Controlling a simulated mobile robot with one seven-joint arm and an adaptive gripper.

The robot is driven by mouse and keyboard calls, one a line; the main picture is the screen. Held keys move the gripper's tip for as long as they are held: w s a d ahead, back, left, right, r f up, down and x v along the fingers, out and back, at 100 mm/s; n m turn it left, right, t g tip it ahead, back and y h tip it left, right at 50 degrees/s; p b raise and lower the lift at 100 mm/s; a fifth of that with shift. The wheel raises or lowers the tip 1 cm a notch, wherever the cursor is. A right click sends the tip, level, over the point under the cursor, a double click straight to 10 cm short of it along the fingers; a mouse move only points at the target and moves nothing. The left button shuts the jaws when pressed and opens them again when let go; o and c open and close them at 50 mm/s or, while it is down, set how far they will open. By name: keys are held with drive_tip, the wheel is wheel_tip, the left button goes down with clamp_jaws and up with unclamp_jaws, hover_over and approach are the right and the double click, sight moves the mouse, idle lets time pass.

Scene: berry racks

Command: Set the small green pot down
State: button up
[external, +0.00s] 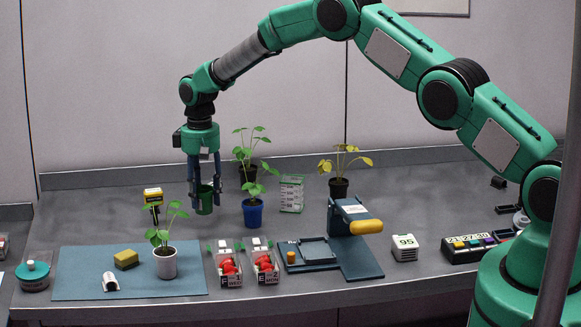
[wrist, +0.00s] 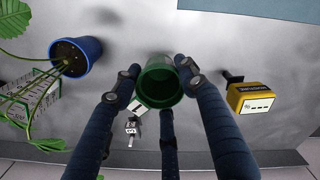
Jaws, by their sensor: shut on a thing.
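The small green pot (external: 204,202) hangs upright between the fingers of my gripper (external: 205,187) at the back left of the grey bench. In the wrist view the pot (wrist: 158,88) is seen from above and looks empty. The dark blue fingers of my gripper (wrist: 158,75) close around its rim. I cannot tell whether the pot's base touches the bench or is a little above it.
A blue pot with a plant (external: 252,212) stands just right of the green pot, and a yellow device (external: 153,199) just left. A blue-grey mat (external: 85,265) lies in front, bearing a white potted plant (external: 165,262) and a sponge. Bare bench (external: 190,228) shows between.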

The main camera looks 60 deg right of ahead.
drive_tip(key=shift+w+d+f, duration=0.1)
drive_tip(key=shift+w+d, duration=0.05)
drive_tip(key=shift+w, duration=1.3)
drive_tip(key=shift+f, duration=1.75)
drive_tip(key=shift+f, duration=0.2)
drive_tip(key=o, duration=0.8)
drive_tip(key=shift+r, duration=0.1)
drive_tip(key=shift+r, duration=6.1)
